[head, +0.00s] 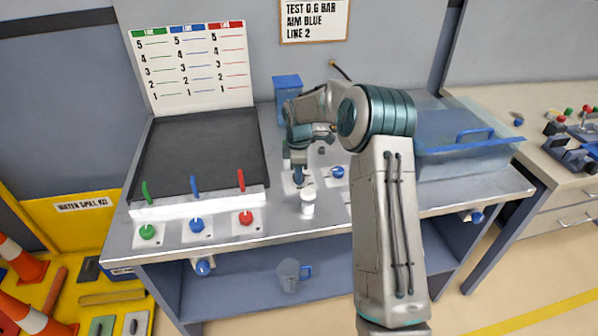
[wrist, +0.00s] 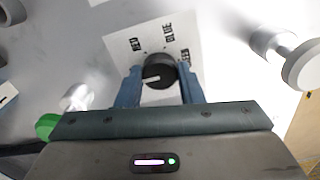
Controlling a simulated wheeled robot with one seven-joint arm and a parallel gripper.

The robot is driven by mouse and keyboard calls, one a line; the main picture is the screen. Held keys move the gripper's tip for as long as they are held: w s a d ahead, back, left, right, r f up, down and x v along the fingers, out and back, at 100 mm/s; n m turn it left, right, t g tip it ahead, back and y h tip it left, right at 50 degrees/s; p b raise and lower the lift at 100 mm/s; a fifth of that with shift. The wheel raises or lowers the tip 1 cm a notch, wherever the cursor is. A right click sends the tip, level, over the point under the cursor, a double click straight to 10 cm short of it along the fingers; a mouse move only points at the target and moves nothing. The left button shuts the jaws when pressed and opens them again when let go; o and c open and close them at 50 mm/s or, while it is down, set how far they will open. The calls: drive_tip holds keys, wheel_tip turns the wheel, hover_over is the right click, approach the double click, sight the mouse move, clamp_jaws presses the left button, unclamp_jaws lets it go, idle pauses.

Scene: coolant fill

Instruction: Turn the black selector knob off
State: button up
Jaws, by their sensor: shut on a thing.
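The black selector knob (wrist: 159,72) sits on a white label plate (wrist: 120,32) in the wrist view. Its white pointer mark lies roughly sideways, towards the picture's left. Labels reading RED and BLUE stand around it; another label at the right is partly covered by a finger. The two blue fingers of my gripper (wrist: 160,84) are on either side of the knob, shut on it. In the head view my gripper (head: 299,172) reaches down to the bench top, and the knob is hidden behind it.
A white cylinder (head: 308,204) stands close in front of my gripper. A blue knob (head: 338,172) is just to its right. Green (head: 148,232), blue (head: 196,225) and red (head: 246,218) knobs line the front left. A clear blue bin (head: 465,160) stands right.

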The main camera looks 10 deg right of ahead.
drive_tip(key=shift+r, duration=0.1)
idle(0.3)
drive_tip(key=o, duration=1)
wheel_tip(320, 180, up, 14)
drive_tip(key=b, duration=0.1)
